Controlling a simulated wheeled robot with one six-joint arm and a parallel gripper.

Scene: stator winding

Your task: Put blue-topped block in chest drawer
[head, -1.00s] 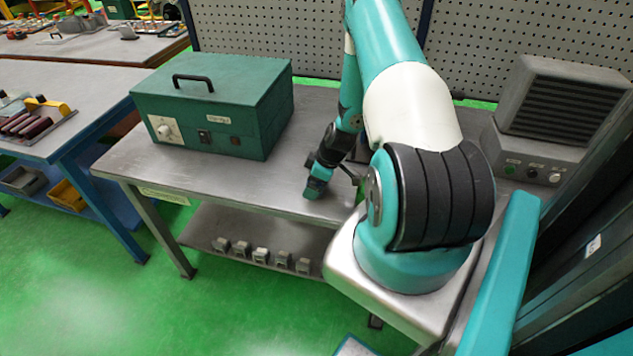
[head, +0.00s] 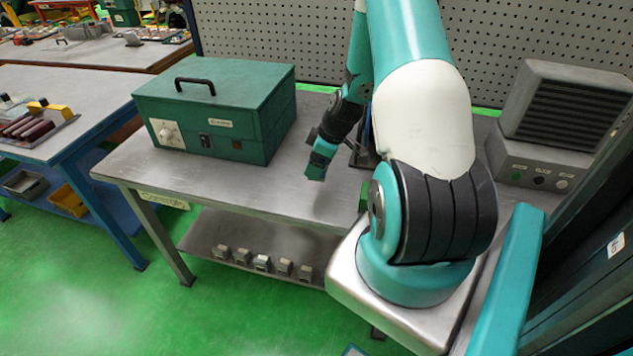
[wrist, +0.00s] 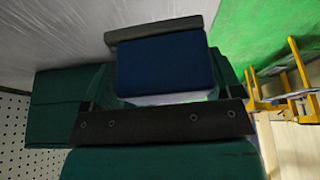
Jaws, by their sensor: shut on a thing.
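The blue-topped block (wrist: 165,62) is large in the middle of the wrist view. Its blue top faces the camera, and a pale side shows below the blue. My gripper (wrist: 168,98) is shut on it, with its dark cross bar just below the block in the picture. A grey bar borders the block's upper edge; I cannot tell what it is. In the head view my forearm and wrist hang over the steel bench (head: 240,185), right of the green box, and the block cannot be made out there. I cannot make out a chest drawer in either view.
A green box (head: 215,110) with a black handle stands on the bench's left part. Several small grey blocks (head: 262,262) line the lower shelf. A grey louvred unit (head: 560,115) stands at right. A perforated panel (head: 290,40) backs the bench. Bench front is clear.

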